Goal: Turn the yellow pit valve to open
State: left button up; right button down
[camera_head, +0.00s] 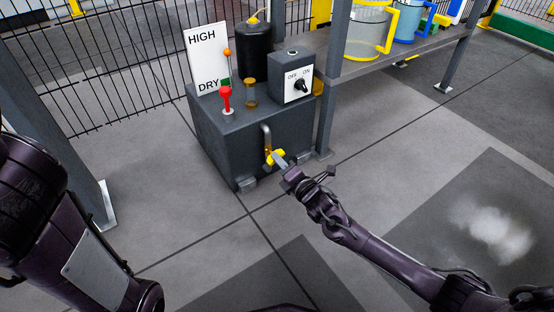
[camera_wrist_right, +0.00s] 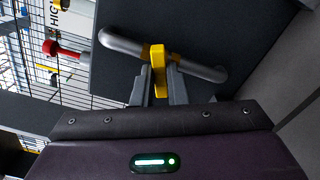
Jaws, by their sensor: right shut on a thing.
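The yellow pit valve (camera_head: 270,159) is a small yellow lever on a grey bent pipe (camera_head: 265,134) at the front of a dark box. In the right wrist view its yellow handle (camera_wrist_right: 158,62) stands between my fingers, across the grey pipe (camera_wrist_right: 122,43). My right gripper (camera_head: 279,158) is shut on this handle; its fingers (camera_wrist_right: 158,88) lie on both sides of it. The fingers partly hide the valve in the head view. My left arm shows at the left of the head view, but its gripper is out of view.
On the dark box (camera_head: 216,140) stand a HIGH/DRY board (camera_head: 207,55), a red float with a rod (camera_head: 225,98), a brass cylinder (camera_head: 250,95), a black tank (camera_head: 255,52) and an OFF/ON switch box (camera_head: 290,62). A grey post (camera_head: 326,115) stands right of it. Floor in front is clear.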

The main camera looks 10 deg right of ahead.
jog(key=n+p, duration=0.1)
jog(key=n, duration=0.3)
jog(key=shift+n+p, duration=0.55)
jog(key=shift+n, duration=1.85)
jog(key=n+p, duration=0.1)
jog(key=n, duration=0.3)
jog(key=c, duration=1.3)
grip_release()
